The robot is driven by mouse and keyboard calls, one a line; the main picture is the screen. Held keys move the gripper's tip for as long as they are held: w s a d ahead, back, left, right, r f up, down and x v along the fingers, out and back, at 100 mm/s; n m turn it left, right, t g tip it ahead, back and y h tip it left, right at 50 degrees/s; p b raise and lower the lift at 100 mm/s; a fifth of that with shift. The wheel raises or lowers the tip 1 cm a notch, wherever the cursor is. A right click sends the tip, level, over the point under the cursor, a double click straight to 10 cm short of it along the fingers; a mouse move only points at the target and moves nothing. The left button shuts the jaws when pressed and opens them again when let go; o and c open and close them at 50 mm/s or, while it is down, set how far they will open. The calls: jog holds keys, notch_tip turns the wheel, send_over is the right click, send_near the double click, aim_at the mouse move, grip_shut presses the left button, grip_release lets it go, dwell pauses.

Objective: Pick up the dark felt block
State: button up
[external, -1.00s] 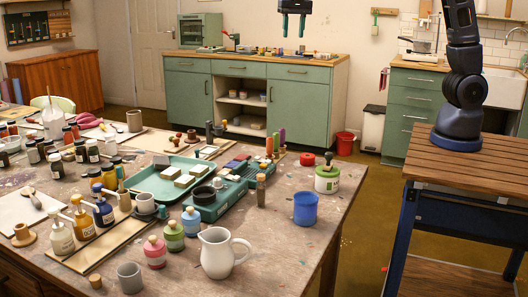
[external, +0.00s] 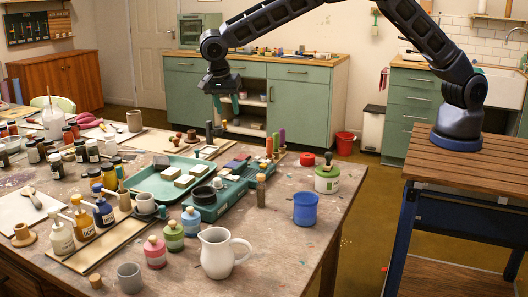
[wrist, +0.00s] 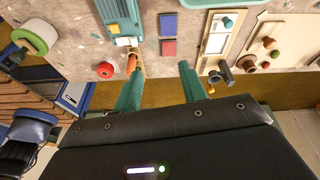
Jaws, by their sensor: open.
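I cannot single out the dark felt block with certainty. My gripper (external: 226,106) is open and empty, above the table's far side in the external view. Its teal fingers (wrist: 160,75) are spread apart in the wrist view, with nothing between them.
Jars and bottles crowd the left.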

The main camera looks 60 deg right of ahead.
jog(key=m+h, duration=0.1)
jog(key=m, duration=0.1)
send_near(224, 169)
jog(key=f, duration=0.1)
jog(key=s+f, duration=0.1)
jog(key=f, duration=0.1)
jog(key=shift+s+d+f, duration=0.15)
jog(key=shift+d+f, duration=0.05)
jog(key=shift+f, duration=0.05)
jog(key=shift+a+x, duration=0.2)
jog(key=shift+x, duration=2.45)
jog(key=shift+f, duration=0.1)
jog(key=c, duration=0.7)
